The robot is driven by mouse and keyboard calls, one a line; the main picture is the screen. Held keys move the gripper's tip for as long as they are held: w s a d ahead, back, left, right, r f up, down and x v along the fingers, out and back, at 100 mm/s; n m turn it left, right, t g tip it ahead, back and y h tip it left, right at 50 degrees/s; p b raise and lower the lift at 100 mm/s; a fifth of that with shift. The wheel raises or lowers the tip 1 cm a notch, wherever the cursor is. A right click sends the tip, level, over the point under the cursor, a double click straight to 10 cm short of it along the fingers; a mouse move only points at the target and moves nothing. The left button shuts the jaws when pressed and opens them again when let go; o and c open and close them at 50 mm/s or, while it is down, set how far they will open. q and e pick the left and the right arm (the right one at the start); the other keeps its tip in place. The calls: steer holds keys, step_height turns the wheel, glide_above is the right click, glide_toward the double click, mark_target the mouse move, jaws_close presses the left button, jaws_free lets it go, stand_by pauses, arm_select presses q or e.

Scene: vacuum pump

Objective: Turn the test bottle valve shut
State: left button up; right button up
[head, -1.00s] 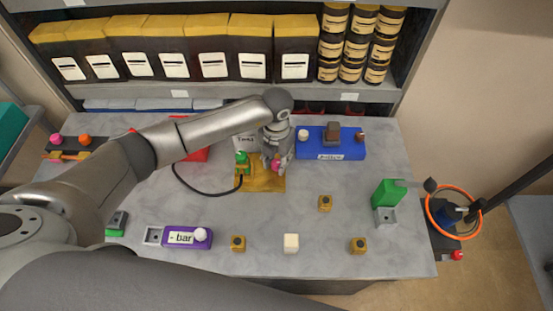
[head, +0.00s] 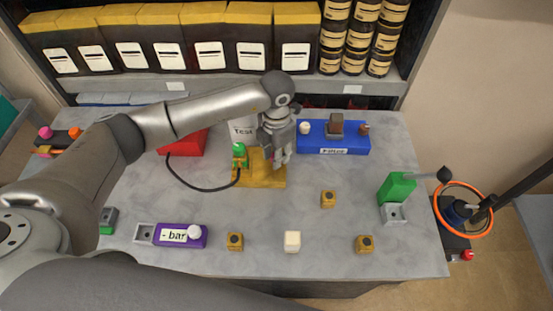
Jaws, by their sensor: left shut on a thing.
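The white test bottle (head: 243,131), labelled "Test", stands at the back middle of the table, partly behind my arm. In front of it is a yellow base (head: 262,181) with a green fitting (head: 239,150) on its left. My left gripper (head: 280,161) points down over the right part of this base, its fingers close together. It is shut on the test bottle valve, which its fingers now hide. I cannot see how far the valve is turned. My right gripper is not in view.
A blue block (head: 350,140) is close on the gripper's right, and a red box (head: 187,147) with a black cable (head: 195,188) is on its left. A purple "bar" block (head: 180,236) and several small cubes lie in front. The table's middle right is mostly clear.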

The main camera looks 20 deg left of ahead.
arm_select(q)
steer(key=m+b, duration=1)
steer(key=b, duration=0.3)
steer(key=shift+w+f+m, duration=0.1)
steer(key=shift+f+m, duration=0.05)
steer(key=shift+m, duration=0.25)
steer(key=shift+r+m+b, duration=0.2)
steer(key=shift+m+b, duration=1.05)
steer(key=shift+m, duration=0.05)
steer(key=o, duration=1)
steer(key=shift+o, duration=0.2)
step_height(320, 180, up, 12)
